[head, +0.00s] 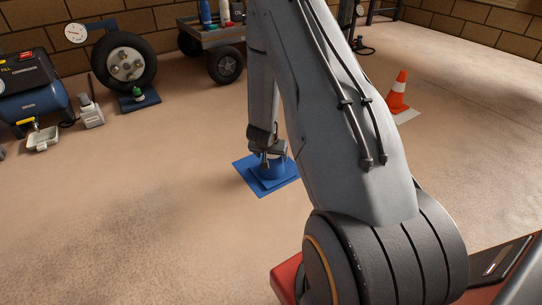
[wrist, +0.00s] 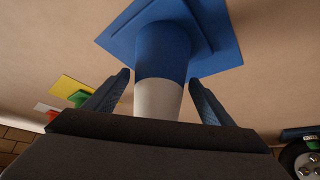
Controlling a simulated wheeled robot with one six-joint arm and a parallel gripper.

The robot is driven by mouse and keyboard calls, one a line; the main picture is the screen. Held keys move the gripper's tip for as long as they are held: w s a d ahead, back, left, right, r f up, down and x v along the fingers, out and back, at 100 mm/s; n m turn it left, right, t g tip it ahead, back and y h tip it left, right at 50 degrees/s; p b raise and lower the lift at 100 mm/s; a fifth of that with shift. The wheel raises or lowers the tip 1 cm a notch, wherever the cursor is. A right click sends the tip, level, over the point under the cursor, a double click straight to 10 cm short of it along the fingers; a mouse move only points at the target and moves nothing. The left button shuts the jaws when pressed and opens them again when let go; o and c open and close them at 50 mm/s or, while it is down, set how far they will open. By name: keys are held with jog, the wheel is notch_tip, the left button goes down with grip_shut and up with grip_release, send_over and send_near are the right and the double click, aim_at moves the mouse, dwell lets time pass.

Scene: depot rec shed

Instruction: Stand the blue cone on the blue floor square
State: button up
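The blue cone (wrist: 162,52) with a white band stands upright on its square base. It stands on the blue floor square (wrist: 228,42); the base looks slightly turned against the square, with blue margin showing around it. In the head view the cone (head: 271,172) and square (head: 262,193) show under my arm, the cone's top hidden by my gripper (head: 268,153). In the wrist view the fingers of my gripper (wrist: 160,78) are on either side of the cone, with narrow gaps between finger and cone on both sides.
An orange cone (head: 398,92) stands on a white square at the right. The wrist view also shows a yellow square (wrist: 75,87) with something green. A tyre (head: 124,62), a compressor (head: 35,90) and a cart (head: 215,35) stand along the back. The left floor is clear.

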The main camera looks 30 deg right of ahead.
jog(key=shift+o, duration=0.4)
jog(key=p+v, duration=0.7)
jog(key=v, duration=0.5)
jog(key=w+a+r+n+y, duration=0.15)
jog(key=a+r, duration=0.25)
jog(key=a, duration=0.4)
jog(key=a+r+n+y, duration=0.2)
jog(key=a+r, duration=0.2)
jog(key=a, duration=0.3)
jog(key=s+a+r+n+y, duration=0.15)
jog(key=s+a+r, duration=0.3)
jog(key=a, duration=0.45)
jog(key=s+a+r+n+y, duration=0.1)
jog(key=s+a+r+n, duration=0.2)
jog(key=a+r, duration=0.35)
jog(key=s+a+r+n+g+y, duration=0.1)
jog(key=s+a+r+n+g, duration=0.4)
jog(key=s+a, duration=0.7)
jog(key=s+d+r+n, duration=0.1)
jog(key=s+r+n, duration=0.1)
jog(key=s, duration=0.7)
jog(key=s+d+r+n+h, duration=0.1)
jog(key=s+r, duration=0.3)
jog(key=s, duration=0.6)
jog(key=shift+d+r+n+b, duration=0.2)
jog(key=shift+d+n+b, duration=0.1)
jog(key=shift+n, duration=0.4)
